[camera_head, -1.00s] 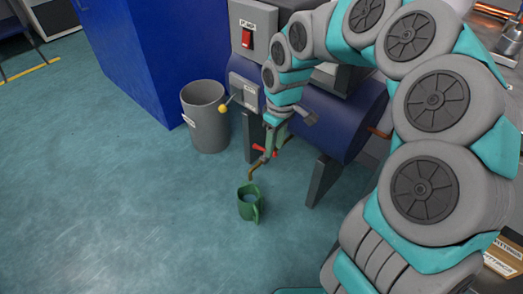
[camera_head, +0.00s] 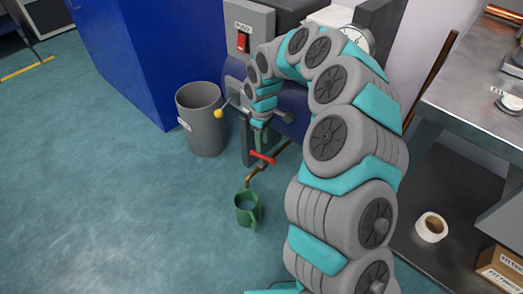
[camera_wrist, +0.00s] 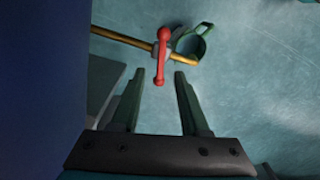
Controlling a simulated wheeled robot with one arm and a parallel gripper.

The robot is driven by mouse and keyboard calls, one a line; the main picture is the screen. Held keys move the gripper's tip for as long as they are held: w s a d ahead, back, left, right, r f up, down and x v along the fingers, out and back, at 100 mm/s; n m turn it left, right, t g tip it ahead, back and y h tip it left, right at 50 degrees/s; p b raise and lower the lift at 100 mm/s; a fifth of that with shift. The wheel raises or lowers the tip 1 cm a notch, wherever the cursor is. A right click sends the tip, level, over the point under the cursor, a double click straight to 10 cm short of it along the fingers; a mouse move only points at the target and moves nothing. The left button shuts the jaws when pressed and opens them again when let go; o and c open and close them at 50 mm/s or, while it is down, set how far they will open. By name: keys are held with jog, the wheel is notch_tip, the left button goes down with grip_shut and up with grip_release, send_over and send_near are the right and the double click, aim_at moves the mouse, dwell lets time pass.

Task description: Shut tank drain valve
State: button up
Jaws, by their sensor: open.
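The drain valve has a red bar handle (camera_head: 262,157) on a thin brass pipe (camera_head: 269,166) below the blue tank. In the wrist view the red handle (camera_wrist: 162,52) lies crosswise to the brass pipe (camera_wrist: 122,38). My gripper (camera_head: 260,140) points down just above and behind the handle in the head view. In the wrist view my gripper (camera_wrist: 157,75) is open, and the handle's near end appears between its two fingertips. Nothing is gripped, and I cannot tell whether a finger touches the handle. A green mug (camera_head: 246,209) stands on the floor under the pipe's outlet.
A grey bin (camera_head: 203,125) stands left of the tank, near a yellow-knobbed lever (camera_head: 219,113). A blue cabinet (camera_head: 140,60) is behind it. A metal table (camera_head: 470,110) stands at right, with a tape roll (camera_head: 431,227) below.

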aim_at(262, 156)
notch_tip(262, 156, down, 8)
jog(key=shift+s+r, duration=0.1)
jog(key=shift+r, duration=0.15)
jog(key=shift+c, duration=0.2)
grip_shut()
dwell(0.5)
